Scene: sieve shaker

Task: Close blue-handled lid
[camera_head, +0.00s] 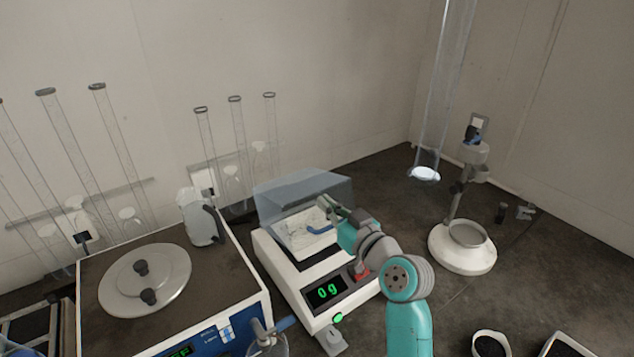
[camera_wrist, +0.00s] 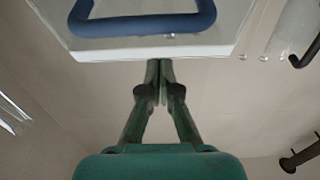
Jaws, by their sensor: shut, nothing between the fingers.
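The clear lid (camera_head: 290,195) is on the white balance (camera_head: 285,275), its grey see-through panel standing above the weighing area. Its blue handle (camera_head: 318,230) shows just left of and below my gripper (camera_head: 328,205). How far the lid is open is hard to tell. In the wrist view the blue handle (camera_wrist: 145,26) and the edge of the lid (camera_wrist: 226,38) lie across the top, beyond my fingertips (camera_wrist: 160,63). My gripper is shut and empty, its tips close to the lid's edge; contact cannot be told. The balance display reads 0 g in green.
The sieve shaker (camera_head: 215,280) with a round lid (camera_head: 145,280) stands left of the balance. A pale jug (camera_head: 198,218) is behind. A white stand (camera_head: 463,250) is at right, and a small dark-filled bowl (camera_head: 490,345) at the front. Bare counter (camera_head: 385,190) lies behind the balance.

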